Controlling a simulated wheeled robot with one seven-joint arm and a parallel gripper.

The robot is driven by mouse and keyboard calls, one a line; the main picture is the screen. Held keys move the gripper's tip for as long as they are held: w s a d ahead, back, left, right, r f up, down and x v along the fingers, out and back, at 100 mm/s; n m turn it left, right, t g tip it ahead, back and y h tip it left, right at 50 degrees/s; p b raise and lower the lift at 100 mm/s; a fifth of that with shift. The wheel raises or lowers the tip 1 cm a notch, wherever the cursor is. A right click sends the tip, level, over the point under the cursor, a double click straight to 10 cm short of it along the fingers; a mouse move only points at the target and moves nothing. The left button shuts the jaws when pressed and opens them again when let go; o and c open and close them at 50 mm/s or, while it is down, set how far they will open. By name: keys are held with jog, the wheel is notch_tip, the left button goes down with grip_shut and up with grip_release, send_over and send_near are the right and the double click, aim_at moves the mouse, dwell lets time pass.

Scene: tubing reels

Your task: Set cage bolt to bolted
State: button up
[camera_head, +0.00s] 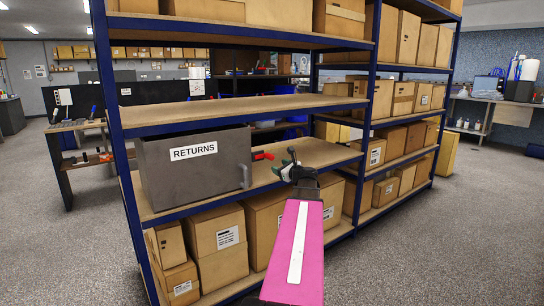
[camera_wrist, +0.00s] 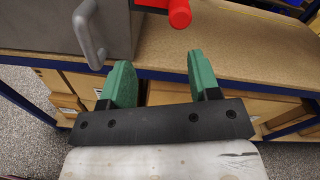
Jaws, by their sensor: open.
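A grey cage box (camera_head: 165,172) labelled RETURNS sits on the middle shelf. It has a grey pull handle (camera_head: 245,176) at the right of its front, also seen in the wrist view (camera_wrist: 88,38). A red bolt-like piece (camera_head: 262,156) sticks out at the box's right side. In the wrist view its rounded red end (camera_wrist: 180,12) is at the top edge, and the rest is cut off. My gripper (camera_head: 291,160) is right of the box, in front of the shelf. Its green fingers (camera_wrist: 160,65) are apart and empty, short of the red end. I cannot tell whether the bolt is engaged.
The shelf board (camera_head: 318,152) right of the box is bare, with a blue front edge. Cardboard boxes (camera_head: 217,240) fill the level below, and more boxes (camera_head: 390,150) stand on the right bay. The shelf above (camera_head: 230,110) is empty. The floor in front is clear.

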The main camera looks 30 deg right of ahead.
aim_at(273, 158)
jog(key=shift+m, duration=0.5)
jog(key=w, duration=0.3)
jog(key=w+d, duration=0.1)
jog(key=w, duration=0.3)
jog(key=w+r, duration=0.1)
jog(key=w, duration=0.2)
jog(key=shift+w+d, duration=0.15)
jog(key=shift+w, duration=0.2)
